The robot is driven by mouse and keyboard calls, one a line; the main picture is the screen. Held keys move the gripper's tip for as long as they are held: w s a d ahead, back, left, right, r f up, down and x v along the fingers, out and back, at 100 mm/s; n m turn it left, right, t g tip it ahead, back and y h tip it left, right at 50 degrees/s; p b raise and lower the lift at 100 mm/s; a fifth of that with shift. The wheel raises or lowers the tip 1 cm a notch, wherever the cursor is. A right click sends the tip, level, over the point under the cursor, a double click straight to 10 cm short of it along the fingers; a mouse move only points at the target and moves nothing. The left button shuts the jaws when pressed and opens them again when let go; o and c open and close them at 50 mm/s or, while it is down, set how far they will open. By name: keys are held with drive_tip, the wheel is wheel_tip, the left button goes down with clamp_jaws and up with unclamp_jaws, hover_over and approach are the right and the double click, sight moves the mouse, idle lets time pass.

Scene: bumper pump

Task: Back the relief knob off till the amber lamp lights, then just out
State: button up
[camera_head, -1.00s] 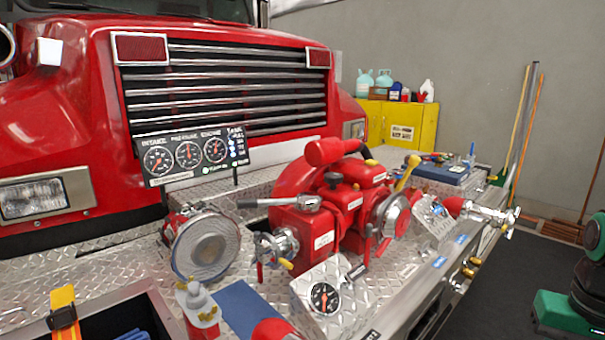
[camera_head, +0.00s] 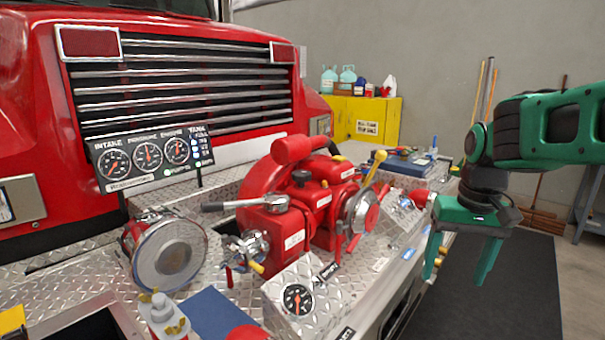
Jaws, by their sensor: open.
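The red pump (camera_head: 322,205) sits on the truck's diamond-plate bumper. A yellow-handled lever (camera_head: 374,168) rises at the pump's right side. The gauge panel (camera_head: 150,160) behind it has three dials and small lights at its right end; I see no lit amber lamp. My green gripper (camera_head: 456,280) hangs to the right of the pump, beyond the bumper edge, fingers down, open and empty, touching nothing.
A small gauge box (camera_head: 297,300) stands in front of the pump, and a round lamp-like disc (camera_head: 168,253) at its left. A yellow cabinet (camera_head: 368,119) is at the back wall. The dark floor mat (camera_head: 500,300) on the right is clear.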

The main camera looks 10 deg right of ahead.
drive_tip(key=w+a+r+n, duration=0.1)
drive_tip(key=w+r, duration=0.2)
drive_tip(key=w, duration=0.3)
drive_tip(key=w+r, duration=0.3)
drive_tip(key=w, duration=0.3)
drive_tip(key=n+t+y, duration=0.1)
drive_tip(key=n+t, duration=0.2)
drive_tip(key=n, duration=0.4)
approach(302, 172)
drive_tip(key=x, duration=0.9)
drive_tip(key=c, duration=1.1)
